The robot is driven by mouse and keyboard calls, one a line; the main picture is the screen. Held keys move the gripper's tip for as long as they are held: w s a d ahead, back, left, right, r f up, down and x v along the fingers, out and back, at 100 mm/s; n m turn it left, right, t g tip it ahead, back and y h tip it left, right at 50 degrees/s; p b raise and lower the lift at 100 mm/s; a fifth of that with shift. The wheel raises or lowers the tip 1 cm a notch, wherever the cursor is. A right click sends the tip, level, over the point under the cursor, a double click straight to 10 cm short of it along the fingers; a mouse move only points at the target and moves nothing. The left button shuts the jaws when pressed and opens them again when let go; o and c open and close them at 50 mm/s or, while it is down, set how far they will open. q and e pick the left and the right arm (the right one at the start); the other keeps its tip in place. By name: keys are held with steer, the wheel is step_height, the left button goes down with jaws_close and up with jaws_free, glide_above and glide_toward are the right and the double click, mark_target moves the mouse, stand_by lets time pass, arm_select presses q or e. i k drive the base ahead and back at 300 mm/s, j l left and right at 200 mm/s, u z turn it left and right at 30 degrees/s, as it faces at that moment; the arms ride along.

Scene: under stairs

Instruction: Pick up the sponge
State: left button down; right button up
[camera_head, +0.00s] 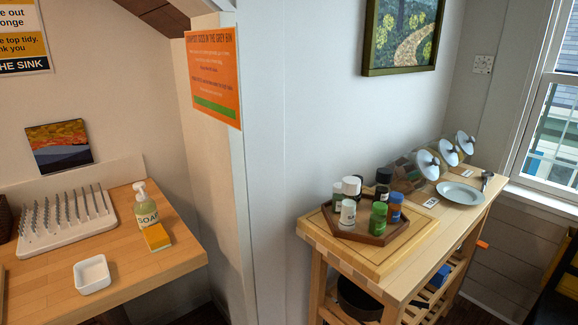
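The sponge (157,237) is a small yellow-orange block on the wooden counter (140,264) at the left. It sits in front of a soap bottle (147,214) with a white pump and appears close to it; I cannot tell whether they touch. Neither of my grippers is in view.
A white square dish (92,274) and a white drying rack (66,221) share the counter. A wall end with an orange sign (214,75) separates it from a wooden cart (400,268) carrying a hexagonal tray (361,230) of jars and a plate (460,193).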

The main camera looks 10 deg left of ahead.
mark_target(157, 240)
steer(key=u, duration=1.3)
